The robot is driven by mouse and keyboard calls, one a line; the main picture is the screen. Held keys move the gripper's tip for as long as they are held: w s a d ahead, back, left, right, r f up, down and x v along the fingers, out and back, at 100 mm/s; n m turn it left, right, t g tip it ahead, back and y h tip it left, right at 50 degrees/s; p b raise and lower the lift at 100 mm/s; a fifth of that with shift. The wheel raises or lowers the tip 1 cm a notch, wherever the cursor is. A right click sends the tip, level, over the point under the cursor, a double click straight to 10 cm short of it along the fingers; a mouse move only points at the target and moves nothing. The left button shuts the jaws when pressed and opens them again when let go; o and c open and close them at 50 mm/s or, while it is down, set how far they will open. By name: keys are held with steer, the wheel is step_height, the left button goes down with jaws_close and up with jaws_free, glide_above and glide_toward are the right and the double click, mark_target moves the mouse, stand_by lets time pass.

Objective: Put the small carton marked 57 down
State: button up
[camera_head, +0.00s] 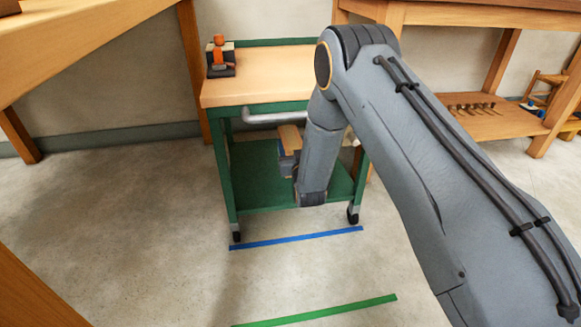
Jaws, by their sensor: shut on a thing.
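A small tan carton (290,137) shows just left of my wrist, over the lower shelf of the green cart (245,180). No number can be read on it from here. My gripper (288,160) is mostly hidden behind my wrist and seems shut on this carton. A bit of blue shows at the carton's left side. I cannot tell whether the carton touches the shelf or hangs above it.
The cart's wooden top (265,75) holds an orange and black device (220,58); a grey handle (275,117) runs below its front edge. Blue tape (296,238) and green tape (318,312) mark the floor. A right-hand bench shelf (490,118) holds several tools.

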step_height(320, 180, down, 8)
steer(key=b, duration=0.3)
steer(key=shift+f+b, duration=0.1)
steer(key=shift+b, duration=0.3)
steer(key=o, duration=1.4)
